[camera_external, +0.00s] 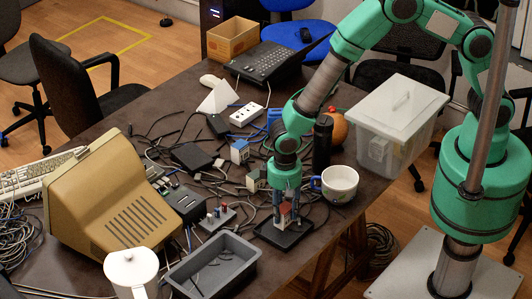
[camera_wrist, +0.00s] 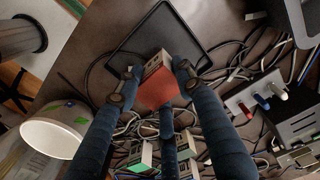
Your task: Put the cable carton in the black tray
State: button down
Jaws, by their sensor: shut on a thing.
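My gripper (camera_external: 286,207) points down over the black tray (camera_external: 290,240), a shallow square tray near the table's front edge. Its fingers are shut on the cable carton (camera_external: 285,214), a small box with a red-orange face and a pale side. In the wrist view, my gripper (camera_wrist: 157,76) has fingers on both sides of the carton (camera_wrist: 156,93). The black tray (camera_wrist: 137,42) lies beyond and below the carton there. The carton is over the tray or low inside its rim; I cannot tell whether it touches the floor of the tray. The fingers partly hide it.
A mug (camera_external: 341,186) and a dark cylinder (camera_external: 322,143) stand right of my gripper. A grey bin (camera_external: 245,253) and a switch block (camera_external: 217,218) are to the left. Other small cartons (camera_external: 240,151) stand among loose cables behind. A clear plastic box (camera_external: 397,120) is at the right.

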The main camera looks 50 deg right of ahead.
aim_at(284, 208)
jog(key=shift+f, duration=1.2)
jog(key=shift+f, duration=0.15)
jog(key=c, duration=1.2)
grip_release()
jog(key=shift+o, duration=0.2)
notch_tip(284, 208, up, 12)
jog(key=shift+r+p, duration=0.15)
jog(key=shift+p, duration=0.55)
